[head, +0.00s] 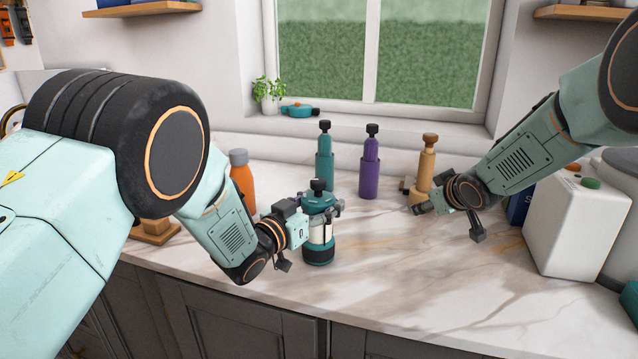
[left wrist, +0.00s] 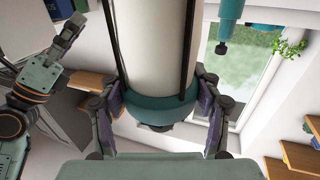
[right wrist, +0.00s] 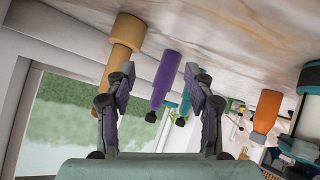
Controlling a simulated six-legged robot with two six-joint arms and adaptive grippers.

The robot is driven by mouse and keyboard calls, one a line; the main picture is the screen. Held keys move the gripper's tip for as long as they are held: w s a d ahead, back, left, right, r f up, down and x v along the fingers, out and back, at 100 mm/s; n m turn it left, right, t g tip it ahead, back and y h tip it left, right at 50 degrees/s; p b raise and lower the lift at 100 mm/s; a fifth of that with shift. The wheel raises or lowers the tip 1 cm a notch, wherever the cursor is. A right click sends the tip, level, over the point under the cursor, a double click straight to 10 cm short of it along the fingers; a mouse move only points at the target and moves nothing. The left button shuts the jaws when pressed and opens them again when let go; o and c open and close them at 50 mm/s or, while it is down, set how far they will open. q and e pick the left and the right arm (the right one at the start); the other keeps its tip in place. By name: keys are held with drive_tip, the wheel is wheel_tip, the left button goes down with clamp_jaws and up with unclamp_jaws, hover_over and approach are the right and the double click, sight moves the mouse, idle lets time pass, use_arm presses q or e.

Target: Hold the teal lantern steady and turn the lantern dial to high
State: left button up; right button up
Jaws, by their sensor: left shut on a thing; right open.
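The teal lantern (head: 319,252) stands upright on the marble counter, with a teal top, a pale middle and a dark base. A black knob (head: 318,185) is on its top; I cannot read any setting. My left gripper (head: 318,212) is shut around the lantern's upper body from the left. In the left wrist view the pale lantern body (left wrist: 152,45) and teal band sit between the fingers (left wrist: 160,105). My right gripper (head: 450,220) is open and empty, over the counter to the lantern's right. In the right wrist view nothing is between its fingertips (right wrist: 160,75).
Teal (head: 325,160), purple (head: 369,170) and tan (head: 425,172) bottles stand behind the lantern, the tan one close behind my right gripper. An orange bottle (head: 242,182) stands at left. A white box (head: 577,228) is at right. The counter front right of the lantern is clear.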

drive_tip(key=a+n+y, duration=0.1)
drive_tip(key=n, duration=0.3)
drive_tip(key=m+y, duration=1.3)
drive_tip(key=m, duration=2.2)
approach(325, 185)
drive_tip(key=x, duration=1.1)
drive_tip(key=shift+w+a, duration=0.1)
drive_tip(key=shift+a, duration=0.1)
drive_tip(key=shift+c, duration=0.4)
clamp_jaws()
